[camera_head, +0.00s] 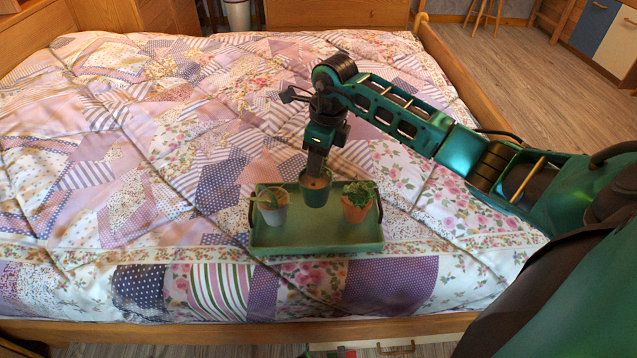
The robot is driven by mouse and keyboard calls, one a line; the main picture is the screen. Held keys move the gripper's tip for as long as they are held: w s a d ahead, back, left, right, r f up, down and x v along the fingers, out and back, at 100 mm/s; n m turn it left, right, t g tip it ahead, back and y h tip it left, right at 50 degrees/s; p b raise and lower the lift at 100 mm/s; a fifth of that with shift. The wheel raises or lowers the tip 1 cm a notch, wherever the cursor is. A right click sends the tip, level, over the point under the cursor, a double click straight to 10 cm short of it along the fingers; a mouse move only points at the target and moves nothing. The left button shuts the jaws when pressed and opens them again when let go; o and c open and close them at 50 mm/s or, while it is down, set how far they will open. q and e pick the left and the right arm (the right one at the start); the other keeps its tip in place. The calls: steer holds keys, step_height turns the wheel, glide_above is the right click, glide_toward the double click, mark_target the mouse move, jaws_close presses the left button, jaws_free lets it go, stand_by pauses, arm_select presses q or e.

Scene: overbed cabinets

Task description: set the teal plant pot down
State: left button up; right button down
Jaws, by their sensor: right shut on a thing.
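The teal plant pot (315,194) is held by my right gripper (316,170), which points down and is shut on it from above. Brown soil shows at the pot's top; the fingers hide part of it. The pot is upright over the back middle of a green tray (315,240) on the bed. I cannot tell whether its base touches the tray. A pale grey pot with a plant (273,213) stands in the tray to its left. A terracotta pot with a leafy plant (355,209) stands to its right.
The tray has dark handles at its sides and a bare front strip. It lies on a patchwork quilt (130,150) near the bed's front wooden rail (180,334). The quilt is clear to the tray's left. My right arm reaches over the quilt from the right.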

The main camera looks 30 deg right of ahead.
mark_target(319, 179)
arm_select(q)
steer(key=shift+w+d+f+b, duration=0.1)
steer(key=shift+d+f+b, duration=0.25)
steer(key=shift+b, duration=0.45)
arm_select(e)
steer(key=shift+f, duration=3.05)
steer(key=shift+f, duration=0.15)
steer(key=c, duration=0.7)
jaws_free()
arm_select(q)
steer(key=shift+r, duration=0.1)
